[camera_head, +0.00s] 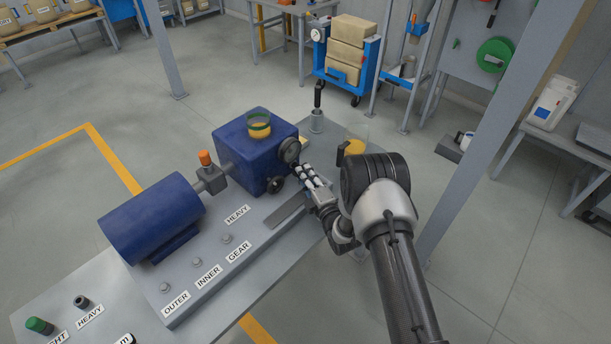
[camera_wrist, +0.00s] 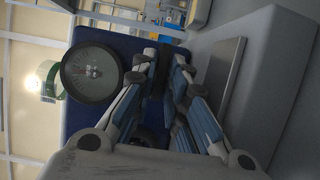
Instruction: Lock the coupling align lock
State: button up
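The orange-topped lock piece (camera_head: 205,158) stands upright at the coupling (camera_head: 213,179), between the blue motor (camera_head: 150,217) and the blue gearbox (camera_head: 243,150). I take this to be the align lock; no lettering on it can be read. My gripper (camera_head: 300,172) is off the gearbox's right side, near the round dial (camera_head: 290,150) and black handwheel (camera_head: 276,185), well away from the lock piece.
A grey post (camera_head: 492,125) rises to the right. Labelled studs (camera_head: 196,262) and the bench's front edge lie nearer.

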grip_shut()
jog(key=m, duration=0.1)
jog(key=m+g, duration=0.1)
jog(key=m, duration=0.1)
jog(key=shift+r+g, duration=0.25)
jog(key=shift+g, duration=0.05)
jog(key=m+g, duration=0.1)
jog(key=m, duration=0.1)
jog(key=m+g, duration=0.1)
jog(key=m, duration=0.1)
jog(key=shift+w+d+r, duration=0.15)
jog(key=m+g, duration=0.1)
jog(key=m+g+p, duration=0.1)
jog(key=m, duration=0.1)
jog(key=shift+w+d+r+m+y, duration=0.1)
jog(key=shift+w+m+y, duration=0.05)
jog(key=shift+m+y, duration=0.2)
jog(key=shift+w+m+g+y+p, duration=0.1)
jog(key=shift+m+g+y+p, duration=0.7)
jog(key=shift+m, duration=0.55)
jog(key=shift+o, duration=1)
grip_release()
